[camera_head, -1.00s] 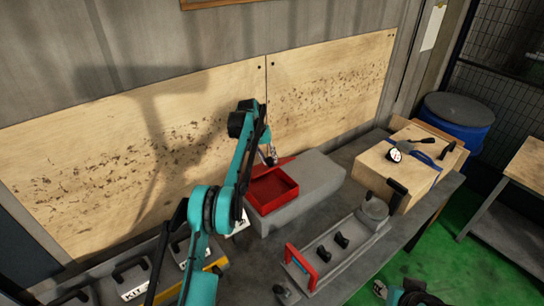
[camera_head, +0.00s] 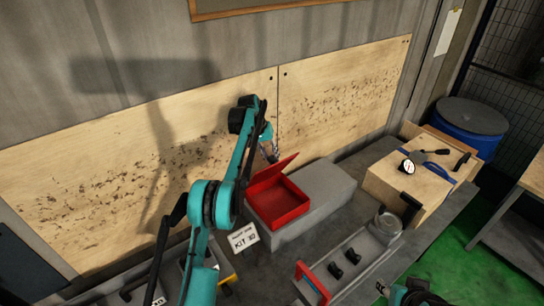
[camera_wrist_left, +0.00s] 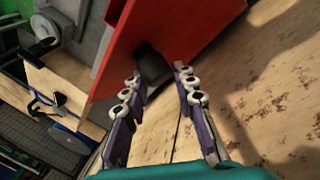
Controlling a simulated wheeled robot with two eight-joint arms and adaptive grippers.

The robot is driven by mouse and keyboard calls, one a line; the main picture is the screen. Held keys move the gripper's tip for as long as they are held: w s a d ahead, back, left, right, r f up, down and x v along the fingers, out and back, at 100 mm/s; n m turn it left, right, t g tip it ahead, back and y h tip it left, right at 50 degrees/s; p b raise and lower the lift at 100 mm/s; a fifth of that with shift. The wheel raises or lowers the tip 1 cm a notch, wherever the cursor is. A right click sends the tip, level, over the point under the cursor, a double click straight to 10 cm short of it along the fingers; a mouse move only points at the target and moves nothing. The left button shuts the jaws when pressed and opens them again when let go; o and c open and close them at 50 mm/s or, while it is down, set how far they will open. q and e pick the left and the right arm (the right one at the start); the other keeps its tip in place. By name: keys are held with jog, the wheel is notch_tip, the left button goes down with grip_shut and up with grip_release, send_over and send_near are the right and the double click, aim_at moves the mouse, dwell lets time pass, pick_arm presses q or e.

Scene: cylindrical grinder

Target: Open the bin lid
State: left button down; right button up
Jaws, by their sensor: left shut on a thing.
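The red bin (camera_head: 280,208) sits on a grey block on the bench, with its inside showing. Its red lid (camera_head: 273,175) stands tilted up at the back edge. My left gripper (camera_head: 272,153) is at the top of the lid. In the left wrist view, my left gripper (camera_wrist_left: 158,88) is shut on the dark lid knob (camera_wrist_left: 151,63), with a finger on each side. The red lid (camera_wrist_left: 175,30) fills the top of that view. Part of my right arm shows at the bottom right of the head view; its jaws are not clear.
A KIT sign (camera_head: 243,238) stands left of the bin. A grey fixture with a red handle (camera_head: 313,280) is in front. A wooden box (camera_head: 408,187) with tools is to the right, and a blue barrel (camera_head: 470,127) behind it. A wooden panel wall backs the bench.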

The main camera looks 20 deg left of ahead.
pick_arm(q)
jog(key=shift+s+a, duration=0.1)
jog(key=shift+a, duration=0.35)
jog(key=c, duration=1.5)
grip_release()
jog(key=shift+f, duration=0.1)
jog(key=shift+o, duration=1.2)
jog(key=shift+a, duration=0.3)
jog(key=shift+s+d, duration=0.1)
jog(key=shift+d, duration=0.2)
pick_arm(e)
jog(key=shift+s+a, duration=0.1)
jog(key=shift+a, duration=0.1)
pick_arm(q)
jog(key=v, duration=0.7)
jog(key=shift+r, duration=0.35)
jog(key=shift+f, duration=0.1)
